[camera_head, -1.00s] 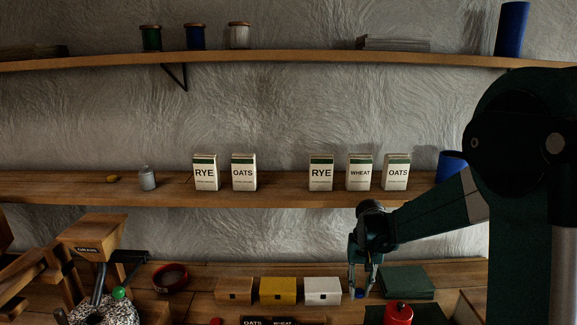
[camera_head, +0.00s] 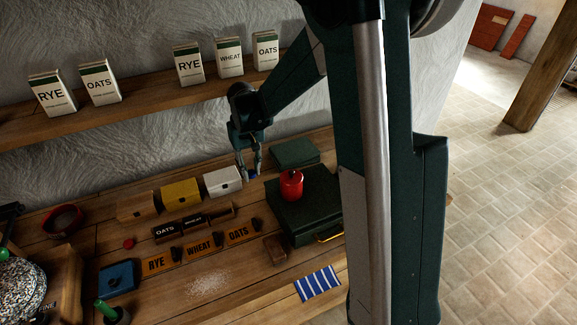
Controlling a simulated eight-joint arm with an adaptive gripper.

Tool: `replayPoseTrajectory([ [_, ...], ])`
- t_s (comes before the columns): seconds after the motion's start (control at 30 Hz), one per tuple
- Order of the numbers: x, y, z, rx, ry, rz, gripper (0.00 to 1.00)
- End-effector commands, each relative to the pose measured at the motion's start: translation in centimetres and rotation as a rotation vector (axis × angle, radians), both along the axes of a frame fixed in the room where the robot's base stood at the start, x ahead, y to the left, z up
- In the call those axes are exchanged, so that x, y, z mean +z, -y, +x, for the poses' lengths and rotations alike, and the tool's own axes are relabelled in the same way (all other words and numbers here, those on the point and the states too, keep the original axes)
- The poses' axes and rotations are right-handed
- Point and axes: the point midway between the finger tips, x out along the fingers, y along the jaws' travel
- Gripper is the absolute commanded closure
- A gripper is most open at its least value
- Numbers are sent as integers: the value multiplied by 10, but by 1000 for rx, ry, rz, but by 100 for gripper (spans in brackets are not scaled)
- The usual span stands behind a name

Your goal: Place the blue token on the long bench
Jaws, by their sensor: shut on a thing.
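My gripper (camera_head: 249,174) points down over the back of the long bench (camera_head: 235,255), just right of the white box. Its fingers are shut on the small blue token (camera_head: 253,175), of which only a little shows between the fingertips. The token is close to the bench top; I cannot tell whether it touches it. The bench is a plank wooden surface along the wall.
A yellow box (camera_head: 181,193) and white box (camera_head: 223,181) stand left of my gripper. To the right are a green book-like block (camera_head: 294,152) and a dark green case (camera_head: 310,215) with a red canister (camera_head: 291,184) on it. Label plates (camera_head: 199,245) lie in front.

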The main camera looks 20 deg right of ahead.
Motion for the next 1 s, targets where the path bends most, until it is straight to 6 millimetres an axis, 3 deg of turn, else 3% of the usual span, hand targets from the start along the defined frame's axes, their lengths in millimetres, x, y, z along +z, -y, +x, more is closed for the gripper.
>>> replayPoseTrajectory([
  [0.77,80,42,-103,75,0,1,84],
  [1.0,100,63,-146,54,0,1,84],
])
